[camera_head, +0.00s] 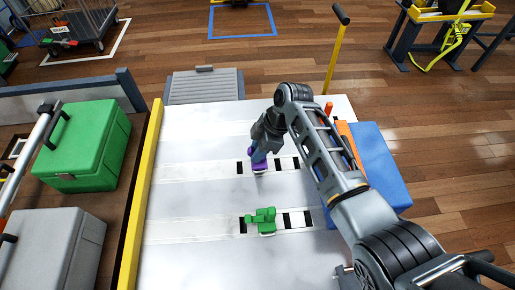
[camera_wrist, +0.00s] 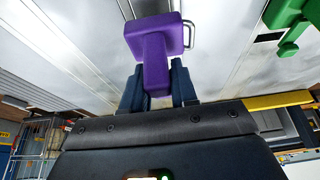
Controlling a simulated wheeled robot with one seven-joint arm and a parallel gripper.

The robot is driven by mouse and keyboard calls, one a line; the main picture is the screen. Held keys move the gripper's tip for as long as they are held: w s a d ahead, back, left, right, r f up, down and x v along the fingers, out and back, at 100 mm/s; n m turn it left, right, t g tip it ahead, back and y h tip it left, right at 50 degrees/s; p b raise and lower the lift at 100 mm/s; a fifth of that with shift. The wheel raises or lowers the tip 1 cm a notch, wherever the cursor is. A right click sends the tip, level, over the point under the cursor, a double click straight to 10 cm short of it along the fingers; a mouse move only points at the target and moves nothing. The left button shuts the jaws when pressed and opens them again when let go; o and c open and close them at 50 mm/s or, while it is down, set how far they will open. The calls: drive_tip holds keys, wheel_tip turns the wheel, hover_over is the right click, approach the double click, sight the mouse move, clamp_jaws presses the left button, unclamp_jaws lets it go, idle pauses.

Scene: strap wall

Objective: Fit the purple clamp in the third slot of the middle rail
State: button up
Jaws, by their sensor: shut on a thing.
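The purple clamp (camera_head: 259,166) is at the lower end of my gripper (camera_head: 262,152) in the head view, over or against the middle rail (camera_head: 190,173) of the white board. Dark slots show on both sides of it, one to the left and two to the right. Whether it touches the rail or sits in a slot I cannot tell. In the wrist view, my gripper (camera_wrist: 157,88) is shut on the stem of the purple clamp (camera_wrist: 155,45), with a finger on each side. The clamp's wide head points away from the palm.
A green clamp (camera_head: 263,217) sits on the nearer rail, with dark slots beside it; it also shows in the wrist view (camera_wrist: 290,22). A yellow edge bar (camera_head: 140,200) bounds the board's left side. A blue block (camera_head: 378,160) and orange pieces stand at right, beside my arm.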

drive_tip(key=shift+f+b, duration=0.55)
drive_tip(key=shift+f, duration=0.2)
drive_tip(key=o, duration=1.1)
